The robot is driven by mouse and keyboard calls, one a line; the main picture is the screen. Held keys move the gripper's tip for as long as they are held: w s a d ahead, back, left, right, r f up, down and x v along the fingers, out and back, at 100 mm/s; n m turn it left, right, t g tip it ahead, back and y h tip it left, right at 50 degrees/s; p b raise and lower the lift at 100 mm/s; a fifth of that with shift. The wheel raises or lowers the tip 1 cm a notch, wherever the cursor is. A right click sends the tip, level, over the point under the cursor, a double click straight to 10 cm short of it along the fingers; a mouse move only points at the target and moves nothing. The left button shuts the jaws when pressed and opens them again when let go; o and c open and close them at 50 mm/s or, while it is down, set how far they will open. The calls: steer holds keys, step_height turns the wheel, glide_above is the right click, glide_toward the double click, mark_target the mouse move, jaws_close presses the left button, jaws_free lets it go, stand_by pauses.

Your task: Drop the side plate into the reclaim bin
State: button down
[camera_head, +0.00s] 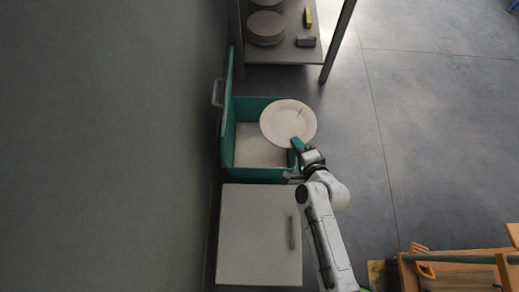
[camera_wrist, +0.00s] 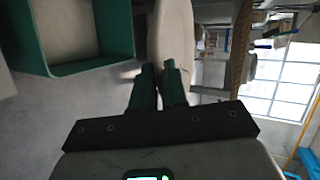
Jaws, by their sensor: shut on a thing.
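A round white plate (camera_head: 283,114) is held by its near rim in the fingers of my gripper (camera_head: 298,147). In the head view it overlaps the right part of the open green bin (camera_head: 262,178), with its right side past the bin's right wall. Its height above the bin is hard to tell. In the wrist view the plate (camera_wrist: 172,40) shows nearly edge-on between the two green fingers (camera_wrist: 159,90). The bin (camera_wrist: 92,67) is at upper left there, apart from the plate. The part of the bin floor that shows is pale and bare; the plate hides the rest.
The bin's lid (camera_head: 227,100) stands open along the wall. A white cabinet (camera_head: 255,235) with a handle is in front of the bin. A shelf (camera_head: 290,50) behind carries stacked plates (camera_head: 265,27) and small items. A wooden frame (camera_head: 450,270) is at lower right. Floor at right is clear.

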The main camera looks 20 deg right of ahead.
steer(key=w+f+n+y+b, duration=0.1)
steer(key=w+f+b, duration=0.5)
steer(key=f+b, duration=0.5)
steer(key=w+f+n+y+b, duration=0.1)
steer(key=w+f+b, duration=0.5)
steer(key=f+b, duration=0.5)
steer(key=w+f+y+b, duration=0.1)
steer(key=w+f+b, duration=0.6)
steer(key=f+b, duration=0.4)
steer(key=b, duration=0.5)
steer(key=shift+f+n+g, duration=0.25)
steer(key=shift+n+g, duration=0.05)
steer(key=shift+n, duration=0.1)
steer(key=c, duration=1.1)
jaws_free()
steer(key=shift+f, duration=0.1)
